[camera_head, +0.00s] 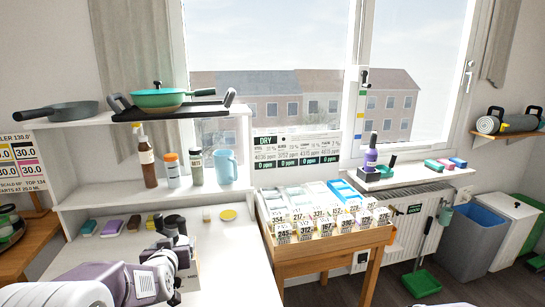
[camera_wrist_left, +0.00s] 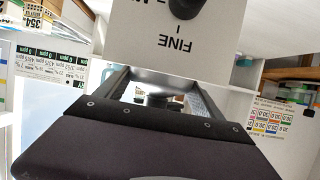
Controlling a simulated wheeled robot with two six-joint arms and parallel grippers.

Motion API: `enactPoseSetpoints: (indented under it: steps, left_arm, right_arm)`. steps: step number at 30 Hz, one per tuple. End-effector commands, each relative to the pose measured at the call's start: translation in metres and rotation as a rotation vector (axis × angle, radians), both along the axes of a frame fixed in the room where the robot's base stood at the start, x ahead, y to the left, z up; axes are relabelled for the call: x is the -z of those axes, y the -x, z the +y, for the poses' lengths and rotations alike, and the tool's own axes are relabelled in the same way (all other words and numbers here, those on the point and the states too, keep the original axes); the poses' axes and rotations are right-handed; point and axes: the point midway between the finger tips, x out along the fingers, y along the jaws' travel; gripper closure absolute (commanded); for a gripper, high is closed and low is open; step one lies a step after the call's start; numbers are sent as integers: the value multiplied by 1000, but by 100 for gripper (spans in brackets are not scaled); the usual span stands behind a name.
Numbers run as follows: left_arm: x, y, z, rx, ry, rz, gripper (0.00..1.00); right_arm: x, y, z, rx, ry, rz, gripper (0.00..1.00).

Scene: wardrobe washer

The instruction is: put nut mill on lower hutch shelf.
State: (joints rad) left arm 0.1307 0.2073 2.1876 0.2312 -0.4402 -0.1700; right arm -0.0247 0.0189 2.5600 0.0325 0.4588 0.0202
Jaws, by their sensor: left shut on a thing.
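My left gripper (camera_head: 178,245) is in front of the hutch, low over the white counter. In the left wrist view (camera_wrist_left: 158,82) its jaws are shut on the nut mill, a pale box (camera_wrist_left: 190,45) with a dark round knob and the word FINE, seen upside down. In the head view the mill is mostly hidden behind my gripper and wrist. The lower hutch shelf (camera_head: 105,197) holds a brown pump bottle (camera_head: 148,165), an orange-capped jar (camera_head: 172,172), a dark-capped bottle (camera_head: 195,168) and a blue mug (camera_head: 225,168). My right gripper is out of view.
The upper hutch shelf (camera_head: 85,119) carries a grey pan (camera_head: 62,111) and a green pan (camera_head: 160,97) on a black tray. The lower shelf is bare at its left. Sponges (camera_head: 111,228) and a yellow lid (camera_head: 228,214) lie underneath. A wooden table (camera_head: 340,249) with labelled bins stands right.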

Motion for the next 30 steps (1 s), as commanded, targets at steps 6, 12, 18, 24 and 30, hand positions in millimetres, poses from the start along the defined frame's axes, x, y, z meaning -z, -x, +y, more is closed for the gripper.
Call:
enactPoseSetpoints:
  steps: [6, 12, 18, 24, 30]
  left_arm:
    - [-67, -1, 0, 0, -2, -8, 95]
    - [-130, -1, 0, 0, -2, -7, 95]
    - [-143, -1, 0, 0, -1, -6, 95]
    - [-139, -1, 0, 0, -1, -6, 95]
    - [-140, -1, 0, 1, -2, -7, 95]
  right_arm:
    - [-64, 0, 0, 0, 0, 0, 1]
    - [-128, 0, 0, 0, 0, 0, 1]
    - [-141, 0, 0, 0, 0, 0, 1]
    - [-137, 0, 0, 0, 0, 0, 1]
    - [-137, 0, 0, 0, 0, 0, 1]
